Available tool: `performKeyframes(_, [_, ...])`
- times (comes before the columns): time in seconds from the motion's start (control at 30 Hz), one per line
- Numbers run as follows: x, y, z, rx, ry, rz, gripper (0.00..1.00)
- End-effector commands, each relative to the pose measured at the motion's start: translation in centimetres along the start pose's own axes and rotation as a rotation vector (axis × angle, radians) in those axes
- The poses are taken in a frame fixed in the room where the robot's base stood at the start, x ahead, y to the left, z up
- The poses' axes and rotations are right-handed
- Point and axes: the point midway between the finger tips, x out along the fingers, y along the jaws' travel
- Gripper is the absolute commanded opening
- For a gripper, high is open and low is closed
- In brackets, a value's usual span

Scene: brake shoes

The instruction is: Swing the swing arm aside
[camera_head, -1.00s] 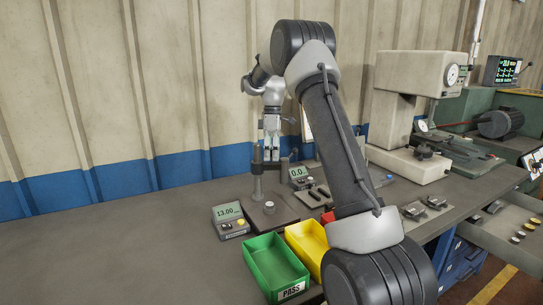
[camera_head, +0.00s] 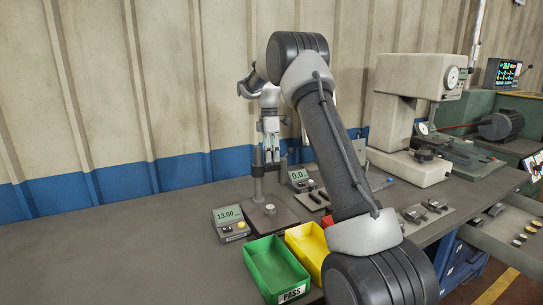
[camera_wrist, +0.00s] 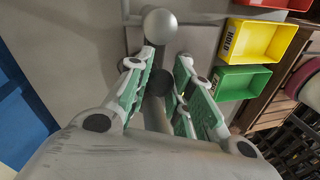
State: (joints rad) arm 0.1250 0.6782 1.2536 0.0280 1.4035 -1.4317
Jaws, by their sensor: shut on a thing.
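The measuring stand has an upright post (camera_head: 258,188) on a dark base plate (camera_head: 283,217), with the swing arm (camera_head: 274,168) across its upper part. My gripper (camera_head: 271,160) points down at the swing arm from above. In the wrist view, the green-padded fingers of my gripper (camera_wrist: 160,75) are around a dark round part (camera_wrist: 157,83) of the swing arm and shut on it. A grey ball-shaped top (camera_wrist: 160,25) shows just beyond the fingertips. The exact contact is partly hidden by the fingers. A small round piece (camera_head: 270,208) sits on the base plate.
A green PASS bin (camera_head: 262,278) and a yellow bin (camera_head: 307,245) stand in front of the stand. A digital readout (camera_head: 230,222) is at its left, another (camera_head: 300,179) behind right. A large press-like gauge (camera_head: 402,120) stands farther right. The bench at left is clear.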

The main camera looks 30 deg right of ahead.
Motion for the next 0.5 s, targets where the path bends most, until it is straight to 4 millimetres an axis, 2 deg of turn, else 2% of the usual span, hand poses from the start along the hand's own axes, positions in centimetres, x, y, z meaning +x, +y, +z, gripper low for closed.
performKeyframes(0.07, [-0.18,0.15,-0.18,-0.002,0.002,0.008,0.00])
performKeyframes(0.1, [-0.18,0.16,-0.19,-0.002,0.002,0.008,0.25])
performKeyframes(0.2, [-0.16,0.13,-0.18,-0.001,0.002,0.007,0.44])
performKeyframes(0.5, [-0.10,0.08,-0.09,0.000,0.001,0.004,0.46])
